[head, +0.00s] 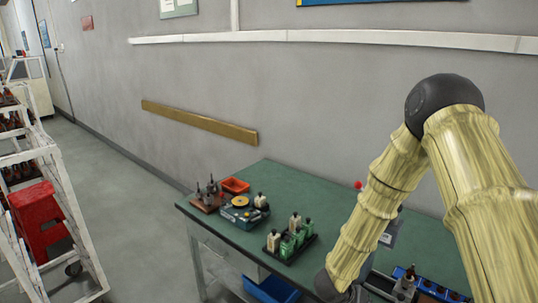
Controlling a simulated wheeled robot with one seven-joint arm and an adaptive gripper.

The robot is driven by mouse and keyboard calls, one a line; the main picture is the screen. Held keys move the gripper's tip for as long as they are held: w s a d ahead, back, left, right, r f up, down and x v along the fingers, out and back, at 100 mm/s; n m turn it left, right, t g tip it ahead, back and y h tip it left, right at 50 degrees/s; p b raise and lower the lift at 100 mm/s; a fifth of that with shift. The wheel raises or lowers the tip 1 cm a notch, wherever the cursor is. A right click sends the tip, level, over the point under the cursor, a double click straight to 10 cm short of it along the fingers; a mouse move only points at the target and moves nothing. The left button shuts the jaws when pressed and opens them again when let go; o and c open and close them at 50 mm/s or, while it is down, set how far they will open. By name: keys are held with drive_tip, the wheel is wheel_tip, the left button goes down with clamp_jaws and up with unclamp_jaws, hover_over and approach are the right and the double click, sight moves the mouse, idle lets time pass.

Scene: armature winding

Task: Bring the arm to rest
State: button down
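My arm, in pale yellow segmented covers, rises at the right of the head view to a dark elbow joint. From there it bends down and left in front of the green-topped bench (225,237). A dark wrist joint shows at the bottom edge, in front of the bench's front side. My gripper lies beyond the lower edge of the picture, so neither its fingers nor anything in them shows. The arm hides part of the bench top.
On the bench stand an orange bin (235,185), a round turntable-like device (244,211), a black tray (273,255) with green and cream bottles, and a blue tray (436,290). A blue bin (271,290) sits below.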

drive_tip(key=s+a+f+n+g+y+b, duration=0.1)
drive_tip(key=s+a+f+y, duration=0.1)
drive_tip(key=s+f, duration=0.4)
drive_tip(key=s+a+f+n+g+y+b, duration=0.1)
drive_tip(key=s+f, duration=0.6)
drive_tip(key=s, duration=0.9)
drive_tip(key=s+a+f+n+g+y+b, duration=0.1)
drive_tip(key=s+a+f+n+y, duration=0.2)
drive_tip(key=s, duration=0.9)
drive_tip(key=shift+a+f+y, duration=0.8)
drive_tip(key=shift+f, duration=1.05)
